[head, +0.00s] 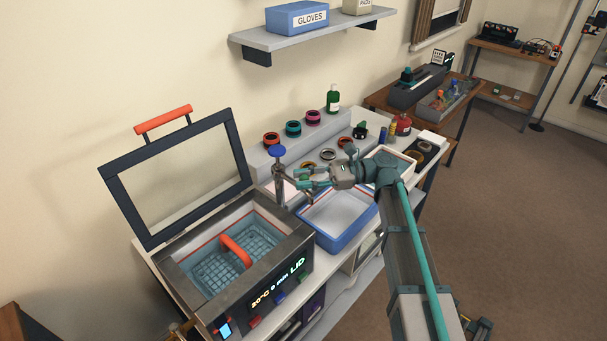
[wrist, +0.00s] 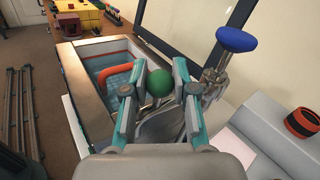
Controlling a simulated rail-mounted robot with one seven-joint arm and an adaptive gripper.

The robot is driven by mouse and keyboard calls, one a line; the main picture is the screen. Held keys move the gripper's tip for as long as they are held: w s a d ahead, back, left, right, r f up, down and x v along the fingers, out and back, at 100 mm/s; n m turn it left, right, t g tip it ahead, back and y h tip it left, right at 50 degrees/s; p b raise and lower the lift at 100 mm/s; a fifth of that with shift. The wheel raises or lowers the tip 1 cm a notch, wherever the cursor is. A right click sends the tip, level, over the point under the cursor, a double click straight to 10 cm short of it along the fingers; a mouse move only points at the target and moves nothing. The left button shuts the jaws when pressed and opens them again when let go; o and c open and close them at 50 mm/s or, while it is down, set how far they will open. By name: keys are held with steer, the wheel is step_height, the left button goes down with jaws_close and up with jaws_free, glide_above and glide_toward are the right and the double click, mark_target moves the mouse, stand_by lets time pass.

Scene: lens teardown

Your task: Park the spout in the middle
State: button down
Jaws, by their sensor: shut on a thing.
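A metal tap post (head: 279,188) with a blue knob (head: 278,151) stands between the open bath (head: 237,252) and the blue-rimmed basin (head: 345,243). My gripper (head: 300,180) is at the post's right side, at about the height of the spout. In the wrist view, a green ball (wrist: 158,82) sits between the fingers of my gripper (wrist: 157,92), which are shut on the spout's grip. The blue knob also shows there (wrist: 236,39), right of the fingers. The spout itself is mostly hidden by the fingers, so its exact direction is hard to tell.
The bath's framed lid (head: 180,180) stands open behind it. A red-orange handle (head: 236,250) rises from the basket inside. Several lens rings lie on the grey step (head: 262,157) behind the basin. A white tray (head: 408,163) is beyond my gripper.

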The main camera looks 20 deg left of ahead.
steer(key=shift+w+n+g+h, duration=0.25)
steer(key=shift+n+g+h, duration=0.05)
steer(key=c, duration=0.9)
jaws_free()
steer(key=shift+w+d, duration=0.1)
steer(key=v, duration=1.1)
steer(key=shift+w+d, duration=0.25)
steer(key=shift+d, duration=0.1)
